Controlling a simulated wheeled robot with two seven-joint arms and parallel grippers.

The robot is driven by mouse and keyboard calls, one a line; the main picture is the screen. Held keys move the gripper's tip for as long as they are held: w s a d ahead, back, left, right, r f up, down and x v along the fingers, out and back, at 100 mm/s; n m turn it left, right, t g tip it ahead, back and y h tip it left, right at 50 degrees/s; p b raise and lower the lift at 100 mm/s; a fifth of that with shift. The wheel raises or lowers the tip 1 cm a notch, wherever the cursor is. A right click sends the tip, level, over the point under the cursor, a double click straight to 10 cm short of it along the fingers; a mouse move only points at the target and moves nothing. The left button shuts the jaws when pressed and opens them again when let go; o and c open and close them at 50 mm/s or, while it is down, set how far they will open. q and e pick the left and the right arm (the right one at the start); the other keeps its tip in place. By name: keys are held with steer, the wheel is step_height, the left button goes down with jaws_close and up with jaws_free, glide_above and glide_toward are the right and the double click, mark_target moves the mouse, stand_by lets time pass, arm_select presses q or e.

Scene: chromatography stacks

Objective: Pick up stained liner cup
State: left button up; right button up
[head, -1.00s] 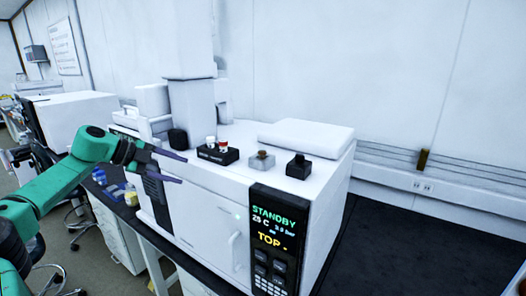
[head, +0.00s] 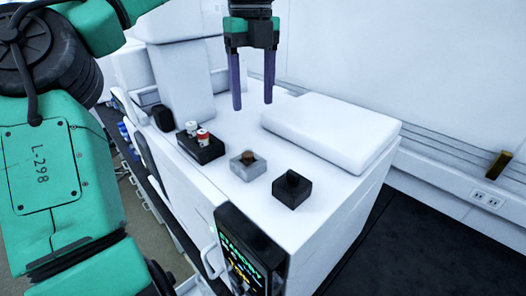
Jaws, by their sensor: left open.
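A small brown-stained cup (head: 248,158) sits in a light grey block (head: 249,170) on top of the white instrument. My left gripper (head: 252,102) is open and empty, with its two purple fingers pointing down. In the picture it is above the cup and apart from it. How far it is from the cup in depth is hard to tell. My right gripper is not in view.
A black holder (head: 205,152) with red-and-white vials (head: 203,135) stands left of the grey block. A raised white lid (head: 330,132) lies behind. The instrument's display panel (head: 243,255) faces front.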

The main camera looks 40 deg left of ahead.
arm_select(q)
steer(key=p, duration=0.1)
glide_above(248, 150)
steer(key=s, duration=0.1)
step_height(248, 150, down, 5)
steer(key=f+p, duration=0.1)
steer(key=f, duration=0.1)
steer(key=w+f+p, duration=0.1)
steer(key=f+p, duration=0.1)
steer(key=f, duration=0.1)
steer(key=shift+w+d+f, duration=0.1)
steer(key=shift+w+f, duration=0.1)
steer(key=shift+f, duration=0.15)
steer(key=shift+s+f, duration=0.1)
steer(key=shift+f, duration=0.2)
steer(key=shift+s+a, duration=0.2)
steer(key=shift+a, duration=0.05)
steer(key=shift+s, duration=0.1)
steer(key=shift+c, duration=0.5)
steer(key=c, duration=0.5)
steer(key=shift+d, duration=0.1)
jaws_close()
steer(key=shift+w, duration=0.2)
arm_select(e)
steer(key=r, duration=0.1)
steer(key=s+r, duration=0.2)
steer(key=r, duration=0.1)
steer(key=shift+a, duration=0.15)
